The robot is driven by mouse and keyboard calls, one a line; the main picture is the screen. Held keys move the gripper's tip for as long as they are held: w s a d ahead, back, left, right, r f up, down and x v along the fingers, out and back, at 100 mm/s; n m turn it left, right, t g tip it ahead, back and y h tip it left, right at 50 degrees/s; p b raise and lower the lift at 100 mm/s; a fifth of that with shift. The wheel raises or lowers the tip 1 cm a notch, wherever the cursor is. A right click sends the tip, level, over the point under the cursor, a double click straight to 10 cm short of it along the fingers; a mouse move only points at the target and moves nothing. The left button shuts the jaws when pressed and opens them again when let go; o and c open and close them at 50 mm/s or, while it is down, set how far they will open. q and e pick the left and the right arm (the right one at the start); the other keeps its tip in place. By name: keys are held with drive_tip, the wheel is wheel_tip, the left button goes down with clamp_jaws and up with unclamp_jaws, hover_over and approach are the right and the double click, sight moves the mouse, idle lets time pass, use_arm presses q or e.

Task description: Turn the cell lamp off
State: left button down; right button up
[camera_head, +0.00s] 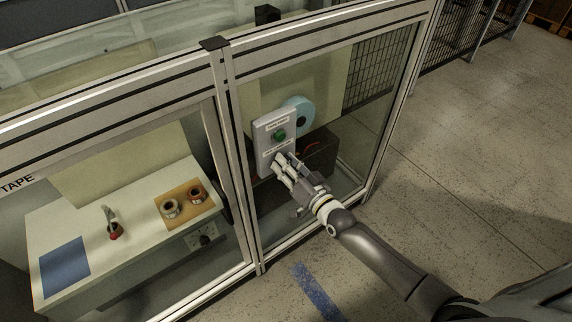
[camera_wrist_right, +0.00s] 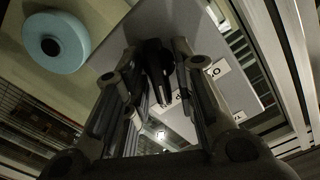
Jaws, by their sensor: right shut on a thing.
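A light grey control panel (camera_head: 262,131) with a green round button (camera_head: 279,135) and small labels is mounted at the glazed cell frame. My right gripper (camera_head: 283,160) is at the panel's lower part, below the green button. In the right wrist view my right gripper (camera_wrist_right: 158,88) is shut on a dark switch knob (camera_wrist_right: 153,58) that stands out from the panel. A label with a round mark (camera_wrist_right: 216,70) shows beside the fingers. The fingers hide most of the knob, so its exact setting cannot be told. My left gripper is not in view.
A light blue disc (camera_head: 299,113) is behind the panel; it also shows in the right wrist view (camera_wrist_right: 56,42). Aluminium posts (camera_head: 236,160) and glass surround the panel. Behind the left glass is a bench (camera_head: 75,212) with tape rolls (camera_head: 170,208). The floor at right is clear.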

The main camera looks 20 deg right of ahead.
drive_tip(key=n+p, duration=0.1)
drive_tip(key=n, duration=0.1)
drive_tip(key=shift+r+n, duration=0.1)
drive_tip(key=shift+n, duration=0.3)
drive_tip(key=n, duration=0.2)
drive_tip(key=shift+a+n+p, duration=0.1)
drive_tip(key=shift+n+p, duration=0.2)
drive_tip(key=shift+n, duration=0.1)
drive_tip(key=n, duration=0.2)
drive_tip(key=shift+n, duration=0.3)
drive_tip(key=shift+s+a+n, duration=0.1)
drive_tip(key=shift+n, duration=1.8)
drive_tip(key=o, duration=0.7)
drive_tip(key=shift+o, duration=0.2)
